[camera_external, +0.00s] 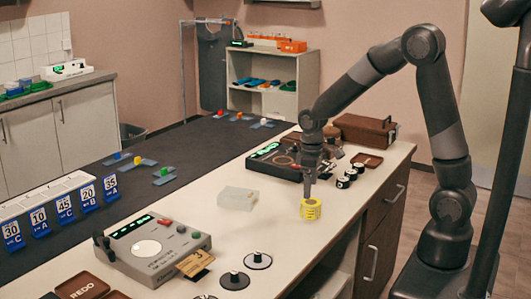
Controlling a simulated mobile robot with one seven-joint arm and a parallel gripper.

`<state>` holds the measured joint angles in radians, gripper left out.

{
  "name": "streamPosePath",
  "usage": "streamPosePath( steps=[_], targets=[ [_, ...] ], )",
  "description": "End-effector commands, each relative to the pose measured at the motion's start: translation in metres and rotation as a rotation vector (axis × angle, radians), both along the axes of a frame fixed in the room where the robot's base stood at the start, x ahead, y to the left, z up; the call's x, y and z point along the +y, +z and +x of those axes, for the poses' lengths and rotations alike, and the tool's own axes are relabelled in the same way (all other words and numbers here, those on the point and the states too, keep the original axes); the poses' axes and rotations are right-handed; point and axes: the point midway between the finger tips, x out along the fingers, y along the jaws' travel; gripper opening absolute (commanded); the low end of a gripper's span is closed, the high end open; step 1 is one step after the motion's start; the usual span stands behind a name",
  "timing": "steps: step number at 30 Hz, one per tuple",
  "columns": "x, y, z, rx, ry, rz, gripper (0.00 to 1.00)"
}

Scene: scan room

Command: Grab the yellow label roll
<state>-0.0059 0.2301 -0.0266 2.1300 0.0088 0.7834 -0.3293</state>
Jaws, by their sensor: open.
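The yellow label roll (311,209) stands on the white counter near its right edge. My gripper (308,192) points straight down directly above the roll. Its fingertips are at or just over the roll's top; I cannot tell whether they touch it or reach inside it. The fingers look narrow at this size. The arm comes down from the right side of the counter.
A clear box (238,200) lies left of the roll. Several small black-and-white rolls (346,180) stand behind it on the right. A grey device (155,250) and black discs (258,261) are nearer the front. Bare counter surrounds the roll.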

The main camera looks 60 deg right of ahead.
Motion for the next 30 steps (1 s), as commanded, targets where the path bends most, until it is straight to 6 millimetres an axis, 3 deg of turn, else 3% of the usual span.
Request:
streamPosePath(
  steps=[18, 27, 30],
  targets=[
    [-0.002, -0.073, -0.004, 0.001, 0.000, 0.000, 0.85],
    [-0.002, -0.079, -0.004, -0.002, 0.000, 0.000, 0.85],
    [-0.002, -0.078, -0.004, -0.002, 0.000, 0.000, 0.78]
  ],
)
